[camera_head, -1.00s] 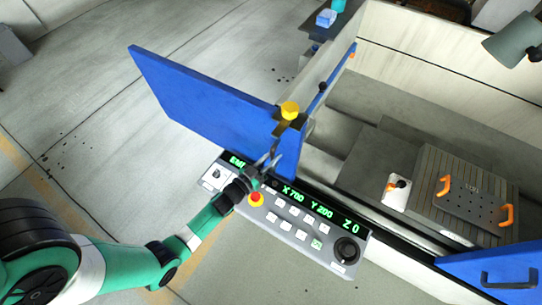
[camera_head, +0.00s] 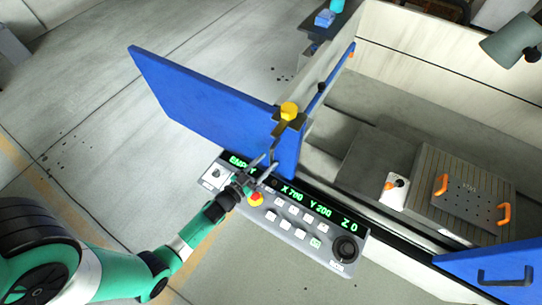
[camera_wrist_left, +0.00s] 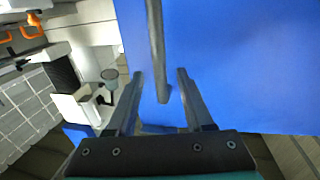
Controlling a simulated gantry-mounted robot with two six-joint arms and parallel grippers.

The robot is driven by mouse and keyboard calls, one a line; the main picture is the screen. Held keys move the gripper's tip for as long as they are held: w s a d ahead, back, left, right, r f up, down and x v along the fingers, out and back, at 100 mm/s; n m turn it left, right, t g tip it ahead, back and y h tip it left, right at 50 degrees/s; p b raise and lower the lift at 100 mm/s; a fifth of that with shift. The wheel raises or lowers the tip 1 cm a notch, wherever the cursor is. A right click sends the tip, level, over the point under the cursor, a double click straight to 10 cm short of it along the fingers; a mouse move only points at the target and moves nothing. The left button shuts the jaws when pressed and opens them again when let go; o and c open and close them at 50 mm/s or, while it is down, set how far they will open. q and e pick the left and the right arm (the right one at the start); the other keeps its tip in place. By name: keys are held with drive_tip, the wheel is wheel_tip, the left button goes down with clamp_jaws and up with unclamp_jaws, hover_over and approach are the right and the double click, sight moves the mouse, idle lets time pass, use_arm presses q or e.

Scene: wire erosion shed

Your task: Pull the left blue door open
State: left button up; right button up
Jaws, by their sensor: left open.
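The left blue door (camera_head: 205,105) stands swung out from the machine, its broad face angled across the floor at upper left. Its grey bar handle (camera_wrist_left: 156,45) runs down from the top of the left wrist view and ends between my fingers, with gaps on both sides. My left gripper (camera_head: 264,160) is open by the door's near lower end, above the control panel. In the left wrist view the two open fingers (camera_wrist_left: 160,76) point at the blue face. My right gripper is not in view.
The control panel (camera_head: 262,212), with green readouts and a red button (camera_head: 256,199), lies under my left gripper. The right blue door (camera_head: 465,264) is at lower right. Floor beyond the left door is clear.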

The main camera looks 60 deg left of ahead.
use_arm(q)
drive_tip(key=p+v, duration=0.1)
drive_tip(key=v, duration=0.7)
